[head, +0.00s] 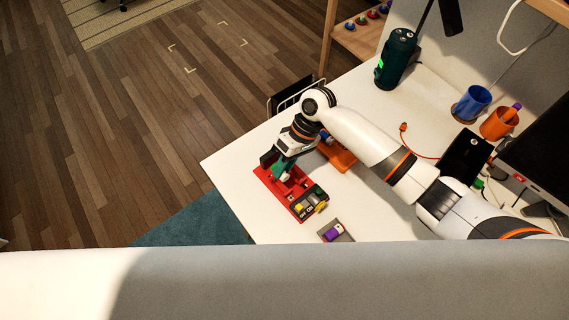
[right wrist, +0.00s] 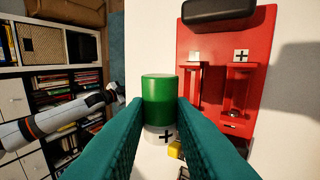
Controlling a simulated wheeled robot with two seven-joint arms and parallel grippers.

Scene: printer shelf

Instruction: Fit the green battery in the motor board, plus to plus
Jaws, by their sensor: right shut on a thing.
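The red motor board (head: 268,180) lies on the white desk, with a black part and yellow pieces at its near end. My right gripper (head: 283,172) is over the board in the head view. In the right wrist view its teal fingers (right wrist: 158,120) are shut on the green battery (right wrist: 160,95), whose pale end bears a plus mark. In that view the board (right wrist: 220,50) is right of the battery, apart from it in the picture. Two slots show there, one by a plain white label and one by a plus label (right wrist: 241,55). The battery's height over the board is unclear.
A purple-and-white battery (head: 333,232) lies on a small grey tray near the board. An orange object (head: 340,157) sits behind my gripper. A blue mug (head: 471,104), an orange cup (head: 498,124) and a dark green cylinder (head: 396,60) stand farther back.

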